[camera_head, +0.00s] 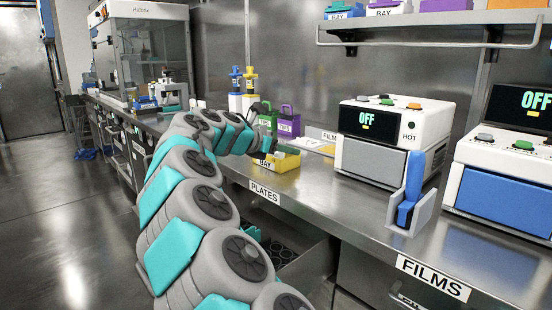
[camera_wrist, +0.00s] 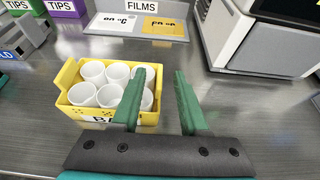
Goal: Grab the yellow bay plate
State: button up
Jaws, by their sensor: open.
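The yellow bay plate (camera_wrist: 72,98) is a yellow tray holding several white cups, with a partly hidden label starting "BA" on its front. It sits on the steel counter, left of centre in the wrist view. It also shows in the head view (camera_head: 284,165), partly behind my gripper. My gripper (camera_wrist: 160,72) has green fingers, spread apart with nothing between them. In the wrist view the left finger overlaps the plate's right part, and the right finger lies right of it over bare counter. In the head view my gripper (camera_head: 284,149) is at the plate; contact cannot be told.
A films holder (camera_wrist: 136,29) with a white and a yellow film stands behind the plate. Green and purple tips boxes (camera_head: 288,122) are behind it. A white machine (camera_head: 392,120) reading OFF stands to the right. Bare counter lies between plate and machine.

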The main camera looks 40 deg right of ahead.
jog(key=shift+d+f, duration=0.1)
jog(key=shift+d, duration=0.1)
jog(key=shift+c, duration=0.4)
grip_shut()
dwell(0.9)
